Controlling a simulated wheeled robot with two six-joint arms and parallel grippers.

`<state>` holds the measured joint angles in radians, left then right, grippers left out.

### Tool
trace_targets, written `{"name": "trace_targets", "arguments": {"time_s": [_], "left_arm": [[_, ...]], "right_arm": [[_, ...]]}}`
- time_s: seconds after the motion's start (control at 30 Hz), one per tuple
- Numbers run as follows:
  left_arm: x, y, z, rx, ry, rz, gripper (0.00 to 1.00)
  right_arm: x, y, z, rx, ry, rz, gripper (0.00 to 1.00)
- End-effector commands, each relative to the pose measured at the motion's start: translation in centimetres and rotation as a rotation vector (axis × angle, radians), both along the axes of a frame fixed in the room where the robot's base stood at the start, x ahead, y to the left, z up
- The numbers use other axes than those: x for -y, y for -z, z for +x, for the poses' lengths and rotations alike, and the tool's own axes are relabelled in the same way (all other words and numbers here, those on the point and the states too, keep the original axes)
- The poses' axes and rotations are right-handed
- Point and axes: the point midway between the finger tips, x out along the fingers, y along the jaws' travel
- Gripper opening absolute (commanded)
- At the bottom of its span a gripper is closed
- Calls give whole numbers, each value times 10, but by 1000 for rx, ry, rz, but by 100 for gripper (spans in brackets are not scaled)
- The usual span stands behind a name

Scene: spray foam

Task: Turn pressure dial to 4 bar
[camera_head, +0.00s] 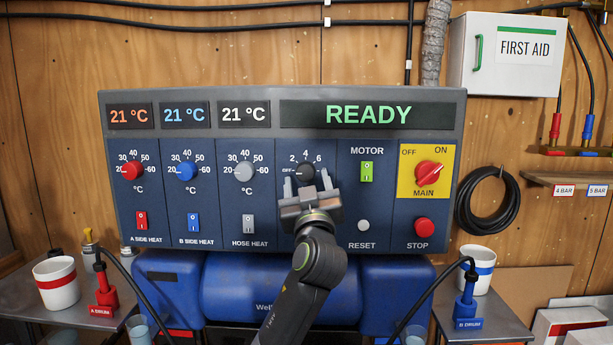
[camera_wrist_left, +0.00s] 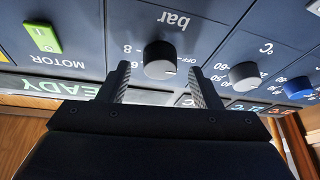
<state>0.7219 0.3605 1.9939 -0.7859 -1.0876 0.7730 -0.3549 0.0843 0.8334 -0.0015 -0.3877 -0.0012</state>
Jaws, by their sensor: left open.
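The black pressure dial (camera_head: 304,171) is on the dark blue control panel, below the numbers 2, 4 and 6, with OFF at its left. In the left wrist view the dial (camera_wrist_left: 160,58) appears upside down, with "bar" above it. Its white mark sits at the knob's lower right in that view, on the OFF side of the scale. My left gripper (camera_head: 307,183) is open in front of the dial. In the left wrist view its fingers (camera_wrist_left: 161,72) are on either side of the knob, with a gap on each side. My right gripper is not in view.
The hose heat dial (camera_head: 243,171) is left of the pressure dial. The green motor switch (camera_head: 367,171), reset button (camera_head: 363,225), main switch (camera_head: 429,174) and stop button (camera_head: 424,228) are to its right. The display (camera_head: 368,115) reads READY. Blue equipment (camera_head: 230,290) stands below the panel.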

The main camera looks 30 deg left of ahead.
Motion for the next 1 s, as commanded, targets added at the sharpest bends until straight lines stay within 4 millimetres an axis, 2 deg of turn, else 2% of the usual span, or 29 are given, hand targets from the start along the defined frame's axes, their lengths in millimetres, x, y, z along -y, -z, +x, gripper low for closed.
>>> {"name": "trace_targets", "arguments": {"time_s": [0.2,0.5,0.83,1.0], "left_arm": [[-10,-6,12,-1,0,-1,58],[-11,-6,13,0,1,-1,57],[-10,-6,13,-1,0,-1,14],[-11,-7,12,-5,0,7,14]], "right_arm": [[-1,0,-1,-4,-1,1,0],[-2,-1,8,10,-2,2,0],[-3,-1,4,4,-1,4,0],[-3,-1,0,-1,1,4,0]]}}
